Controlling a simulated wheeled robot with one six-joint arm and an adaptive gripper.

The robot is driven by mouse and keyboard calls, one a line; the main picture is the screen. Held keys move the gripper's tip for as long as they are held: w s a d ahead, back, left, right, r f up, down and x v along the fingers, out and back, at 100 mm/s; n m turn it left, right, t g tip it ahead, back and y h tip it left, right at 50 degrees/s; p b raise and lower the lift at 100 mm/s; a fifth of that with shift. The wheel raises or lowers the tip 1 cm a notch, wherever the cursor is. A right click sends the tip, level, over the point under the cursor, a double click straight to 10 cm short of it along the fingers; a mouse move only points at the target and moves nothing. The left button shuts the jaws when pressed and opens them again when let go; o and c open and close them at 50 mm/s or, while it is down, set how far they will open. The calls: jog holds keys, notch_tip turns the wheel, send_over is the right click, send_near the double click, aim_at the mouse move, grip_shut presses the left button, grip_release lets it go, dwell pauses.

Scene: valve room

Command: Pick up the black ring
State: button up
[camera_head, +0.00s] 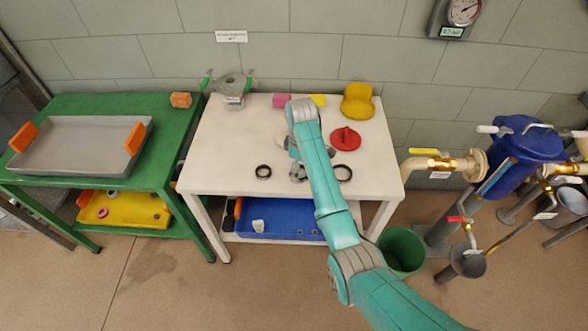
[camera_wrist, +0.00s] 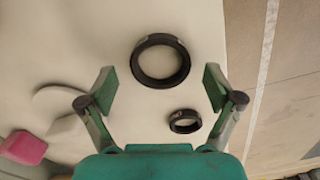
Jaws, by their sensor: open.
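In the wrist view, a large black ring (camera_wrist: 160,60) lies ahead of and between my gripper's fingertips (camera_wrist: 159,86). A smaller black ring (camera_wrist: 185,121) lies nearer the camera, towards the right finger and the table edge.
On the white table (camera_head: 220,140) are a red wheel (camera_head: 345,138), a yellow piece (camera_head: 358,101), a pink block (camera_head: 281,100) and a grey fixture (camera_head: 233,87). A green bucket (camera_head: 402,251) stands at the table's right. The table's left front is mostly clear.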

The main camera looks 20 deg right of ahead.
jog(key=shift+d+f, duration=0.1)
jog(key=shift+f, duration=0.4)
jog(key=c, duration=1)
